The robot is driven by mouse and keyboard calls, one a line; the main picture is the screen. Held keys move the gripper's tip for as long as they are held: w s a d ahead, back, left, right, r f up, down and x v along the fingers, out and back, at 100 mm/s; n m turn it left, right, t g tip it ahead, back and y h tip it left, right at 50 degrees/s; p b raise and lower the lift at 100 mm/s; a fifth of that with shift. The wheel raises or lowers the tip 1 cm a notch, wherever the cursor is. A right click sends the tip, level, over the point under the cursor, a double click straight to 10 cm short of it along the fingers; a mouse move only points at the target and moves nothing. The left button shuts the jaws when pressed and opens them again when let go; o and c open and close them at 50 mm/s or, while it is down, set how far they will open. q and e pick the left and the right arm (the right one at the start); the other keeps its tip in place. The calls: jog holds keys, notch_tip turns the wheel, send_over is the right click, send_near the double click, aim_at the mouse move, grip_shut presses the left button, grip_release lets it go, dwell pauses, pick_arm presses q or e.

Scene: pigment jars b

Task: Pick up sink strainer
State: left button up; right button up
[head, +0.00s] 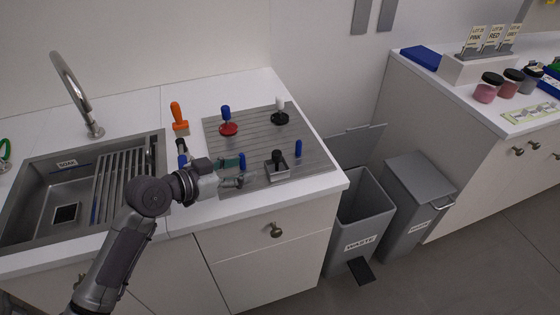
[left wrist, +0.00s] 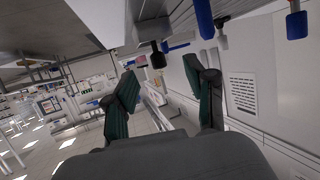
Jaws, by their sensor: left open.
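I cannot tell for sure which piece is the sink strainer. The candidates on the grooved drainboard (head: 312,157) are a red disc with a blue handle (head: 228,128), a black disc with a white knob (head: 280,117), and a square metal piece with a black knob (head: 277,167). My left gripper (head: 238,172) is over the front left of the drainboard, open and empty, just left of the square metal piece. In the left wrist view the green-padded fingers of my left gripper (left wrist: 167,82) stand apart, with a dark knob (left wrist: 158,54) beyond them. My right gripper is not in view.
The sink (head: 38,188) with a rack (head: 116,176) and tall faucet (head: 72,90) is at left. An orange-handled tool (head: 178,117) stands behind my arm. Blue upright pieces (head: 298,148) stand nearby. Waste bins (head: 360,215) are at right, with jars (head: 487,88) on another counter.

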aim_at(273, 161)
pick_arm(q)
jog(key=x, duration=0.3)
jog(key=shift+w+d+f, duration=0.1)
jog(key=shift+w+d, duration=0.15)
jog(key=shift+d, duration=0.1)
jog(key=shift+w+d+f, duration=0.1)
jog(key=shift+w+d, duration=0.05)
jog(key=shift+d, duration=0.1)
jog(key=shift+w+d+p, duration=0.15)
jog(key=shift+d+p, duration=0.1)
jog(key=shift+p, duration=0.25)
jog(key=x, duration=0.2)
jog(key=p+x, duration=0.1)
jog(key=x, duration=0.1)
jog(key=shift+d, duration=0.4)
jog(key=shift+a, duration=0.1)
jog(key=shift+c, duration=1.3)
grip_shut()
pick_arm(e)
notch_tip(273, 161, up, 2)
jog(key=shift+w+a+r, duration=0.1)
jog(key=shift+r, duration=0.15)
